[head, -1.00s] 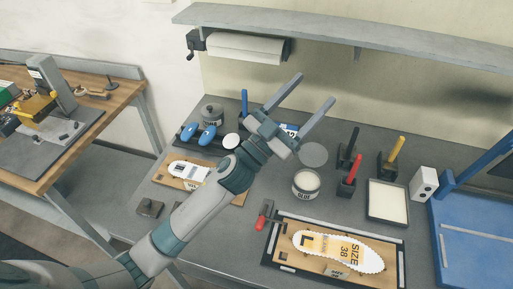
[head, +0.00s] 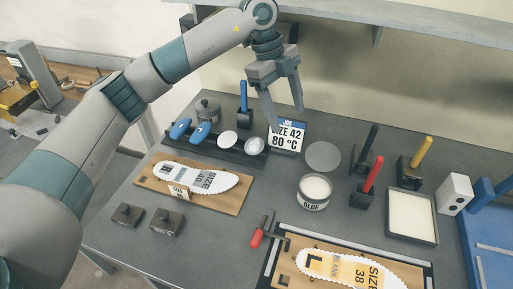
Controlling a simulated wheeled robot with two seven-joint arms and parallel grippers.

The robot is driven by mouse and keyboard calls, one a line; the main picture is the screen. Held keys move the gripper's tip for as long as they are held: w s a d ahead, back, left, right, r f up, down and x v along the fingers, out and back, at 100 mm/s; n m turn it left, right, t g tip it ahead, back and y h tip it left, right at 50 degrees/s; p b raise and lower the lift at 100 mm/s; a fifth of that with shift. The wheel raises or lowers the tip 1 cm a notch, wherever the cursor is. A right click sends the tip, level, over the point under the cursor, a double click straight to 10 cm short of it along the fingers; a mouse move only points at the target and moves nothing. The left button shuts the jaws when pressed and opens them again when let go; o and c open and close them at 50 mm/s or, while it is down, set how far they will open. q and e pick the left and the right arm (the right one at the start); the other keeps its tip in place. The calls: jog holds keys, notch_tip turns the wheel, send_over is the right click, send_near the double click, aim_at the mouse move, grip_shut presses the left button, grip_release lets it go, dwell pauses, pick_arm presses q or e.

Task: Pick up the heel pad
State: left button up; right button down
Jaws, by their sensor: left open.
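A dark rack (head: 215,146) on the grey bench holds two blue elongated pads (head: 190,131) on its left and two pale rounded pads (head: 242,143) on its right. I cannot tell for certain which of these is the heel pad. My left gripper (head: 287,118) is open and empty, its fingers pointing down. In the picture it is just above and right of the rack, in front of the job sign (head: 287,136) reading size 42, 80 °C. Its fingertips appear apart from the pads. My right gripper is out of view.
A size 40 insole (head: 205,180) lies on a wooden board in front of the rack. A size 38 insole (head: 345,270) lies in a framed fixture. A glue pot (head: 314,192), coloured-handled tools (head: 371,176) and a white tray (head: 411,216) stand at right. A shelf (head: 400,32) overhangs the back.

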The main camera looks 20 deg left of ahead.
pick_arm(q)
jog(key=w+a+r+n+y, duration=0.2)
jog(key=w+a+r+y, duration=0.1)
jog(key=a, duration=0.6)
jog(key=shift+a+n+t+y+b, duration=0.15)
jog(key=shift+n+t+y+b, duration=0.15)
jog(key=shift+n+y+b, duration=0.15)
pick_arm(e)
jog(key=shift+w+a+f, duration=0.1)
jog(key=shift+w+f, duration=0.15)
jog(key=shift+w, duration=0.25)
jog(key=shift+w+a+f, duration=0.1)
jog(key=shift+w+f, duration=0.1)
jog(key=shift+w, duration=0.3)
pick_arm(q)
jog(key=shift+f, duration=0.2)
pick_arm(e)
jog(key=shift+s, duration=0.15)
pick_arm(q)
notch_tip(320, 180, down, 12)
jog(key=p, duration=0.4)
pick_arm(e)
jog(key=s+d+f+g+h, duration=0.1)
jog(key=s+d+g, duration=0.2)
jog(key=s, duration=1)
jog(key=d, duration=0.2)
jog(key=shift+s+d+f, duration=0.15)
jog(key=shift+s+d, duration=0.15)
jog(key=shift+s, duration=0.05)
